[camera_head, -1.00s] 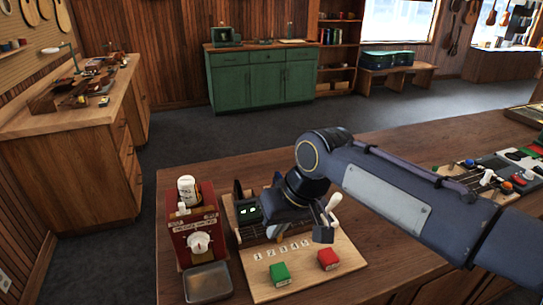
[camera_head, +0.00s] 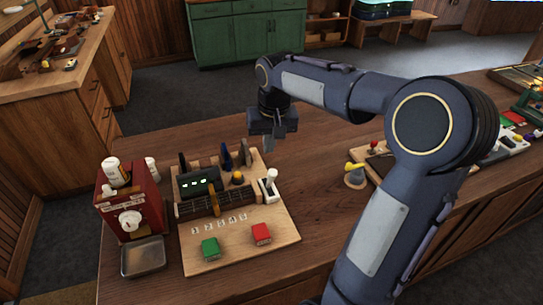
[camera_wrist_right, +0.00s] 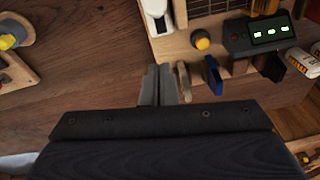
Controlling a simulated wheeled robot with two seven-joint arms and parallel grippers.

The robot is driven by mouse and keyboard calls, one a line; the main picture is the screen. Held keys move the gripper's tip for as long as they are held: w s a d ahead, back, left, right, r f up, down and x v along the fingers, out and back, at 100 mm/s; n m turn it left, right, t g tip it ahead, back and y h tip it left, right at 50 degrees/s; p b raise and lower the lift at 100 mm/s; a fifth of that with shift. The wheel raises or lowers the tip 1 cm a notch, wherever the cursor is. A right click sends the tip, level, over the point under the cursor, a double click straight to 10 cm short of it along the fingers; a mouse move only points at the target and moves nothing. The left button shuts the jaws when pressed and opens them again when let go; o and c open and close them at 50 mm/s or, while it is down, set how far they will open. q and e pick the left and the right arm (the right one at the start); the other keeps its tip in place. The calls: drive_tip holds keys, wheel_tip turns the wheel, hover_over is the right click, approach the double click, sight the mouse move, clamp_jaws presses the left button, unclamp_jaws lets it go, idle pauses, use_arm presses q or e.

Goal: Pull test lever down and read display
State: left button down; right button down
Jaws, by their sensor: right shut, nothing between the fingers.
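A wooden test board (camera_head: 282,238) lies on the counter with a dark display box (camera_head: 197,183), whose lit green marks are too small to read. The display also shows in the wrist view (camera_wrist_right: 270,32). A white-handled lever (camera_head: 270,183) stands roughly upright at the board's right edge; its white part shows at the top of the wrist view (camera_wrist_right: 156,10). My right gripper (camera_head: 268,143) is shut and empty, above the counter beyond the board's far edge, apart from the lever. It also shows in the wrist view (camera_wrist_right: 160,84). My left gripper is not in view.
Green (camera_head: 210,248) and red (camera_head: 261,234) blocks sit at the board's front. A red box (camera_head: 131,205) and metal tray (camera_head: 143,257) stand left of it. Upright picks and a yellow knob (camera_head: 237,177) are near the gripper.

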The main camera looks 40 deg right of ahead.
sight(276, 174)
drive_tip(key=s, duration=0.1)
drive_tip(key=s+a+f, duration=0.1)
drive_tip(key=s, duration=0.1)
drive_tip(key=shift+a+f+p, duration=0.1)
drive_tip(key=shift+a+p, duration=0.2)
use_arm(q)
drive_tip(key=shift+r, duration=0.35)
use_arm(e)
drive_tip(key=shift+s+a+f, duration=0.1)
drive_tip(key=shift+s+f, duration=0.05)
drive_tip(key=shift+f, duration=0.05)
